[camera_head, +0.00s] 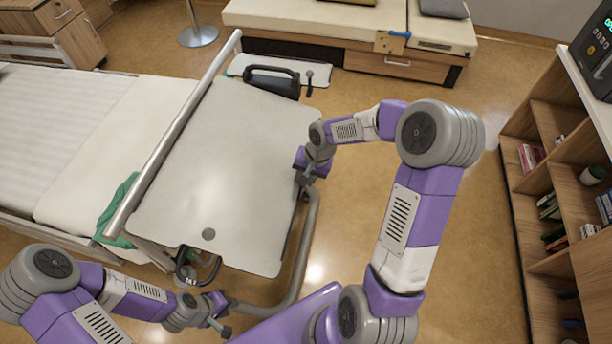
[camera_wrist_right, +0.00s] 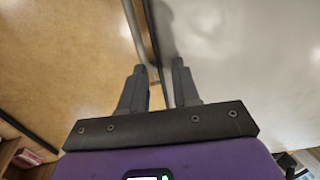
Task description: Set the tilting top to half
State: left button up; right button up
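The tilting top (camera_head: 235,150) is a light grey panel of an overbed table, beside the bed in the head view; its exact angle is hard to tell. My right gripper (camera_head: 303,178) is at the panel's right edge. In the right wrist view its two fingers (camera_wrist_right: 158,80) stand apart, with the panel edge (camera_wrist_right: 158,45) running between or just beyond them; contact is unclear. My left gripper (camera_head: 222,327) is low, below the panel's front edge, near the table frame (camera_head: 296,270); its finger gap is not clear.
A black handled object (camera_head: 272,82) sits on a narrow shelf at the panel's far end. The bed (camera_head: 85,130) with its rail (camera_head: 170,140) is on the left. A bookshelf (camera_head: 560,180) stands at right, a bench (camera_head: 350,30) at the back. The floor right of the table is clear.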

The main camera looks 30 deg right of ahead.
jog(key=p+v, duration=0.3)
jog(key=v, duration=0.4)
jog(key=shift+r, duration=0.3)
jog(key=shift+d, duration=0.1)
dwell(0.3)
